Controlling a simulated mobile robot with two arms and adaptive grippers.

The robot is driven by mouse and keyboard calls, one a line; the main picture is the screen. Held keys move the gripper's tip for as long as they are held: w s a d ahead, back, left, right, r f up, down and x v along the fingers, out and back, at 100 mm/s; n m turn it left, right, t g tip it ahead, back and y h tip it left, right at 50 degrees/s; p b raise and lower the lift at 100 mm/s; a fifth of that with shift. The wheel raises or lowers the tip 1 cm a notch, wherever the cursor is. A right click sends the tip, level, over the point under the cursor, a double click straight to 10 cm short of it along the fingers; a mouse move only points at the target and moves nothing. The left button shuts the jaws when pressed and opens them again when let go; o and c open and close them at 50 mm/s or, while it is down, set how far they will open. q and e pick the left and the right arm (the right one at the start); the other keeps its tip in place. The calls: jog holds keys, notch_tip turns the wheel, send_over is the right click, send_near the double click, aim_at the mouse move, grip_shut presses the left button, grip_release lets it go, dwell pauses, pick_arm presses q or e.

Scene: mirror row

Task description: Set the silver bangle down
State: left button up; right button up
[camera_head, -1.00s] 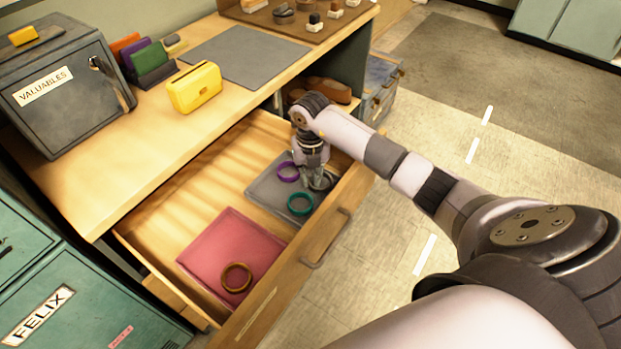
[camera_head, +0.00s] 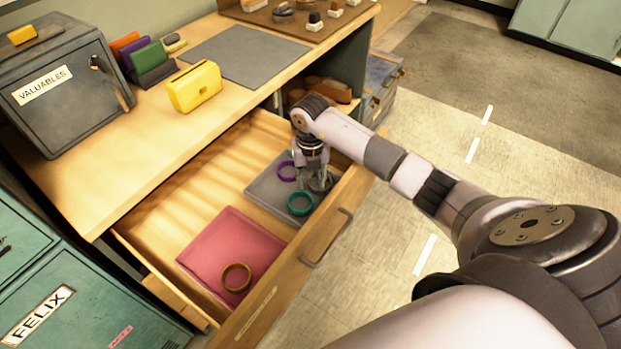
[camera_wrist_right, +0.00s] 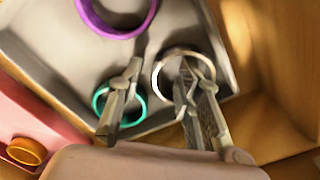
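The silver bangle (camera_wrist_right: 157,80) appears to lie flat on the grey tray (camera_wrist_right: 55,45) in the right wrist view, near the tray's corner. My right gripper (camera_wrist_right: 160,68) is open there. One finger reaches over the bangle's ring and the other stands outside it, above the teal bangle (camera_wrist_right: 99,101); the near rim lies between them. In the head view my right gripper (camera_head: 316,186) points down into the open drawer and mostly hides the silver bangle. The purple bangle (camera_head: 287,171) and teal bangle lie on the same grey tray. My left gripper is not in view.
A pink tray (camera_head: 215,250) with a bronze bangle (camera_head: 236,277) lies in the drawer's near part. The drawer front (camera_head: 300,262) stands close to my right gripper. The valuables safe (camera_head: 65,85) and a yellow object (camera_head: 195,87) stand on the desk above.

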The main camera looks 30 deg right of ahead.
notch_tip(320, 180, up, 12)
jog(key=shift+r, duration=0.15)
dwell(0.3)
